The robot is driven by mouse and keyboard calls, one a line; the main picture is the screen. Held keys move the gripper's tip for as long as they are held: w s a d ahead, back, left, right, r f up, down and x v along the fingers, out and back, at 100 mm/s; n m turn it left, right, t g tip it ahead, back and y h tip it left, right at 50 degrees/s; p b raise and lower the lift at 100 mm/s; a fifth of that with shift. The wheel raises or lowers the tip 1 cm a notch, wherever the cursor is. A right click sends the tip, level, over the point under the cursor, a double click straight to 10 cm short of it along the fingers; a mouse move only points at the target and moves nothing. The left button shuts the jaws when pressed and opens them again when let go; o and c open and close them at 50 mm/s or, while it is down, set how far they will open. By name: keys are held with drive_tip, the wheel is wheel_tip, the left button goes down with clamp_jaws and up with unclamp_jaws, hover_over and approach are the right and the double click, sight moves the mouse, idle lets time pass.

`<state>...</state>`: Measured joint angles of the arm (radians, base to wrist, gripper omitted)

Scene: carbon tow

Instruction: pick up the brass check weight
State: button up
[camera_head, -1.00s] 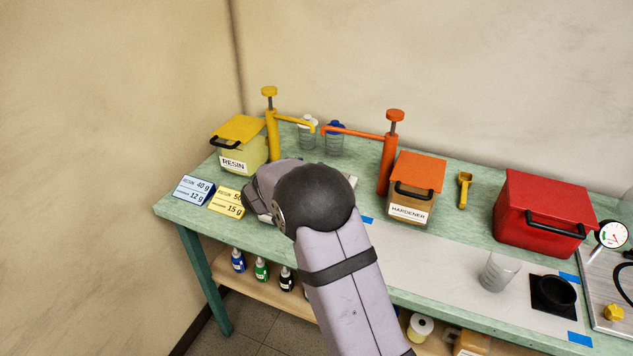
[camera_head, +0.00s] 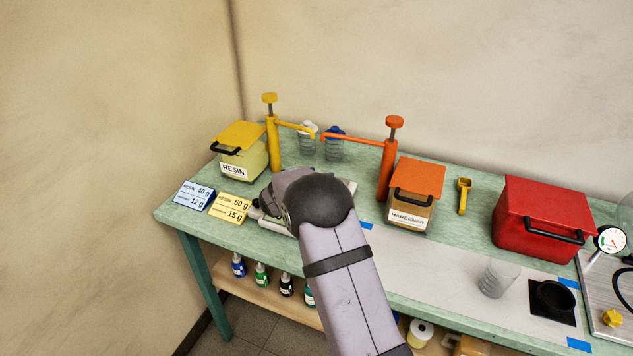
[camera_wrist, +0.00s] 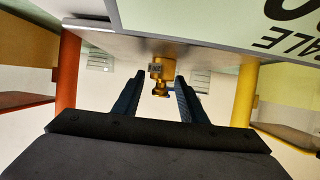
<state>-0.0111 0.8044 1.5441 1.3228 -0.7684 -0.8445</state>
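The brass check weight (camera_wrist: 161,70) shows in the wrist view, which appears upside down. It stands on a pale surface beside the scale's lettered face (camera_wrist: 285,25). My gripper (camera_wrist: 160,82) is open, with one dark finger on each side of the weight. Narrow gaps seem to show between the weight and the fingers; whether the tips reach fully around it I cannot tell. In the head view my arm hides the weight and my fingers. Parts of the pale scale (camera_head: 274,223) show beside my wrist.
The yellow resin pump box (camera_head: 240,152) and the orange hardener box (camera_head: 416,195) stand either side of my wrist. A red box (camera_head: 540,220) and a clear cup (camera_head: 498,279) are at right.

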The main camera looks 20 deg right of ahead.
drive_tip(key=shift+x, duration=1.2)
clamp_jaws()
drive_tip(key=shift+r, duration=0.25)
drive_tip(key=shift+r, duration=0.5)
wheel_tip(320, 180, up, 2)
drive_tip(key=shift+w+r, duration=0.1)
drive_tip(key=shift+r, duration=0.05)
drive_tip(key=s+a+b, duration=0.2)
drive_tip(key=s+a, duration=1)
drive_tip(key=a, duration=0.1)
drive_tip(key=shift+s+b, duration=0.3)
